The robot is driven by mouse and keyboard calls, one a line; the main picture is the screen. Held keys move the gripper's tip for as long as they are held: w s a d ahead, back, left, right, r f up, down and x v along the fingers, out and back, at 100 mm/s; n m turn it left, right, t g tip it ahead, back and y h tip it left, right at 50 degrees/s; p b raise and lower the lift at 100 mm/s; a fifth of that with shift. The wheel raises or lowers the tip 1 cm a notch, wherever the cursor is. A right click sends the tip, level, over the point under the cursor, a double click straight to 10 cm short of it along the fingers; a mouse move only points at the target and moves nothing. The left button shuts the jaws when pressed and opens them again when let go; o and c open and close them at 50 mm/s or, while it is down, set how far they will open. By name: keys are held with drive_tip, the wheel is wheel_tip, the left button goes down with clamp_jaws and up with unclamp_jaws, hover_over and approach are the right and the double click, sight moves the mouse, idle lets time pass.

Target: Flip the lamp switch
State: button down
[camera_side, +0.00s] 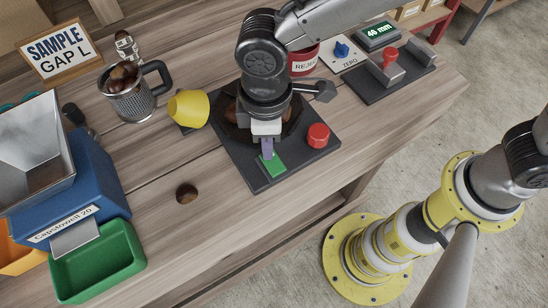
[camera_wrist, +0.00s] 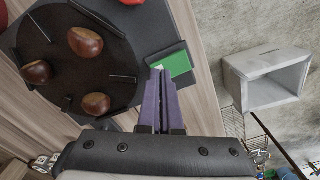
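A green rectangular rocker or pad (camera_side: 272,165), which looks like the switch, sits near the front corner of a dark base board (camera_side: 262,182). It also shows in the wrist view (camera_wrist: 180,63), with a small pale patch near its left end. A yellow cup-shaped piece (camera_side: 188,108), perhaps the lamp's shade, is at the board's left back corner. My gripper (camera_side: 267,155) points down with its purple fingertips at or just above the green piece; I cannot tell whether they touch. In the wrist view the fingers (camera_wrist: 160,72) lie together with nothing visible between them.
A red button (camera_side: 318,135) stands right of my gripper. Several chestnuts lie on a dark round plate (camera_wrist: 118,35) behind it. A mug (camera_side: 130,100), blue hopper (camera_side: 80,170), green bin (camera_side: 98,264) and loose chestnut (camera_side: 186,193) are leftward; a gauge (camera_side: 390,70) is at right.

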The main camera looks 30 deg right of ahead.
drive_tip(key=shift+f, duration=0.25)
drive_tip(key=shift+r, duration=3.55)
drive_tip(key=w+d+r+m+t, duration=0.1)
drive_tip(key=d+r+m, duration=0.1)
drive_tip(key=d+r, duration=0.35)
drive_tip(key=w+d+r+m+t+y, duration=0.1)
drive_tip(key=d+r+m, duration=0.15)
drive_tip(key=d, duration=0.55)
drive_tip(key=w+d+r+m+t, duration=0.1)
drive_tip(key=w+d+r, duration=0.1)
drive_tip(key=d+r, duration=0.4)
drive_tip(key=s+d+m+t, duration=0.2)
drive_tip(key=s+d+m, duration=0.2)
drive_tip(key=s+d, duration=0.6)
drive_tip(key=s+d+f+m+h, duration=0.1)
drive_tip(key=s+d+f+m, duration=0.1)
drive_tip(key=s+d+f, duration=0.3)
drive_tip(key=shift+f+t, duration=0.3)
drive_tip(key=shift+f, duration=0.7)
